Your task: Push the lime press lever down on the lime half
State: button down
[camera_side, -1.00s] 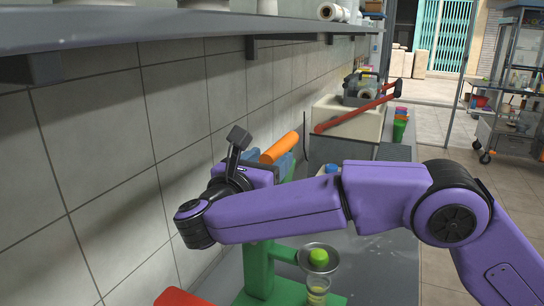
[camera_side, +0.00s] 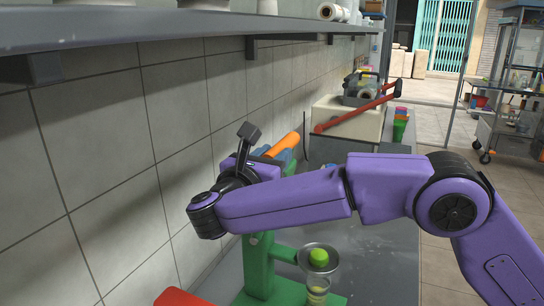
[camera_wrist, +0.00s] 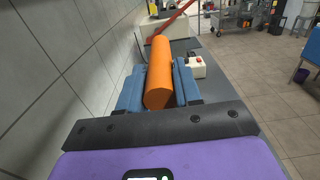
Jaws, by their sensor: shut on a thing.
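The lime press is a green stand (camera_side: 258,268) on the counter, partly hidden behind my arm. Its orange lever handle (camera_side: 285,144) slants up beyond my wrist. In the wrist view the orange handle (camera_wrist: 158,75) lies between the blue fingers of my gripper (camera_wrist: 158,82), which is shut on it. In the side view my gripper (camera_side: 268,155) is mostly hidden behind my wrist. The green lime half (camera_side: 319,257) sits in the metal press cup (camera_side: 308,262), with a clear glass (camera_side: 317,290) below it holding a little yellowish liquid.
A tiled wall (camera_side: 100,150) runs close along the left, with a shelf (camera_side: 180,30) above. A pale machine with a red lever (camera_side: 358,108) stands farther back. A red object (camera_side: 182,298) is at the lower front. The counter right of the press (camera_side: 385,265) looks clear.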

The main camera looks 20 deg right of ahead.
jog(key=shift+s+d+f, duration=0.1)
jog(key=shift+s+d, duration=0.25)
jog(key=shift+s, duration=0.05)
jog(key=s+d+f+m, duration=0.6)
jog(key=s+d+m, duration=0.1)
jog(key=s+d+f+m, duration=0.2)
jog(key=f+m, duration=0.1)
jog(key=f, duration=0.4)
jog(key=s+d+f+m, duration=0.1)
jog(key=s+f+m, duration=0.1)
jog(key=f, duration=0.5)
jog(key=shift+d+m, duration=0.35)
jog(key=shift+m, duration=0.05)
jog(key=c, duration=0.8)
grip_release()
jog(key=shift+w, duration=0.1)
jog(key=shift+r, duration=0.1)
